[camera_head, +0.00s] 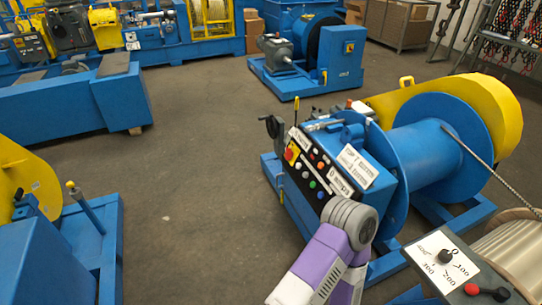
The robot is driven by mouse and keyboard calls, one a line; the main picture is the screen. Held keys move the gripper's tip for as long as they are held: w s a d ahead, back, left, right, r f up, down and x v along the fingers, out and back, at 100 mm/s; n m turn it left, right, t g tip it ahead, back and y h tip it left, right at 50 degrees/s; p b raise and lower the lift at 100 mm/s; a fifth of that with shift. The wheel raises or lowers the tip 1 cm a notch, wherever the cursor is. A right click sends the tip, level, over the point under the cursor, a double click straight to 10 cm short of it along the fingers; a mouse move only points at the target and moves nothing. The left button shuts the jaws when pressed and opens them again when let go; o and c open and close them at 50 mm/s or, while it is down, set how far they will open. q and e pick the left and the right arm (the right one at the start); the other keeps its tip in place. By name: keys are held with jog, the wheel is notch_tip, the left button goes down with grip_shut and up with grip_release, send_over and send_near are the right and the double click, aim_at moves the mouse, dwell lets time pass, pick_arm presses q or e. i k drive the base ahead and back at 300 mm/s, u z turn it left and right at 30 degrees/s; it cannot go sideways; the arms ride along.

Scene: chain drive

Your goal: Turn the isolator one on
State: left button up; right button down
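A red switch on a yellow plate (291,153), which looks like an isolator, sits at the upper left end of the black control panel (322,172) on the blue winch machine. Several coloured buttons and white labels are beside it. Its setting and number are too small to read. My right arm's purple and grey link (335,255) rises from the bottom centre, in front of the panel's lower end. My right gripper does not show; it is out of frame or hidden by the arm. My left arm and gripper are not in view.
A large blue drum (430,150) with a yellow guard (490,95) adjoins the panel. Blue machines stand left and behind. The grey floor (195,165) left of the winch is clear.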

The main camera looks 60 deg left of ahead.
aim_at(289, 154)
jog(key=u, duration=2.55)
jog(key=i, duration=0.75)
jog(key=u, duration=0.4)
jog(key=i, duration=1.45)
jog(key=z, duration=0.85)
